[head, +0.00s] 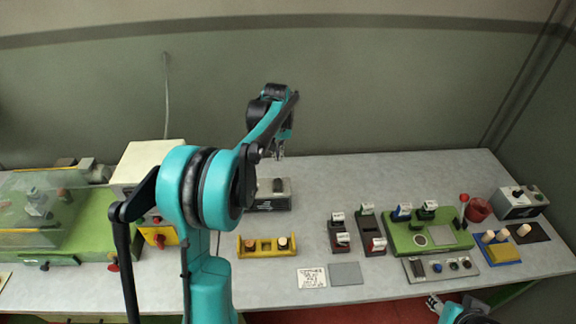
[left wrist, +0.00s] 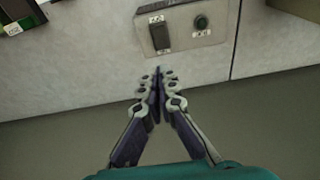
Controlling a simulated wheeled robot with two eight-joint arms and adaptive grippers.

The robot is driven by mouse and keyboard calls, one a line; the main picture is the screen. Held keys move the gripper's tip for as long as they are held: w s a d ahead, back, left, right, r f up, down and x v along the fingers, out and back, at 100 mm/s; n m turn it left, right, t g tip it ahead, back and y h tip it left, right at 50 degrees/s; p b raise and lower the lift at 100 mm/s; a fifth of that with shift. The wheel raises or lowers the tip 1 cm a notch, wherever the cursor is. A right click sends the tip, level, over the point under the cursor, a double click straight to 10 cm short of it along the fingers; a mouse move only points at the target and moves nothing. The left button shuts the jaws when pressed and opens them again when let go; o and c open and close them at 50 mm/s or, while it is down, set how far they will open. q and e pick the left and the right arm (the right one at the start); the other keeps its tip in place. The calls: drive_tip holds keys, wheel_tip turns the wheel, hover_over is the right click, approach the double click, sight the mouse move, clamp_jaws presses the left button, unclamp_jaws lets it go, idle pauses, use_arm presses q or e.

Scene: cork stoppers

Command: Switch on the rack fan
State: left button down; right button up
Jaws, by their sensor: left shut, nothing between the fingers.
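My left gripper (head: 279,152) is shut and empty, near the table's back edge, behind and above a grey control box (head: 284,203). In the left wrist view the shut fingers (left wrist: 158,82) point toward a grey box (left wrist: 180,43) and appear short of it. This box has a black rocker switch (left wrist: 159,36) and a dark round knob (left wrist: 201,22), each with a small label too blurred to read. No fan can be made out. My right gripper (head: 434,303) shows only in part at the bottom of the head view; its jaw state is unclear.
A yellow block (head: 266,252) with cork-coloured pieces stands in front of the box. A green fixture (head: 400,243) and a second grey switch box (head: 520,210) are further right. A white cabinet (head: 145,165) stands left, partly behind my left arm. The wall is close behind.

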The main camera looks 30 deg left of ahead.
sight(278, 181)
use_arm(q)
drive_tip(key=shift+s, duration=0.1)
drive_tip(key=f, duration=0.4)
drive_tip(key=w+a+f+b, duration=0.1)
drive_tip(key=f, duration=0.4)
drive_tip(key=w+f+b, duration=0.1)
drive_tip(key=f, duration=0.3)
drive_tip(key=shift+w+a+f, duration=0.15)
drive_tip(key=shift+a+f, duration=0.05)
drive_tip(key=shift+f, duration=0.1)
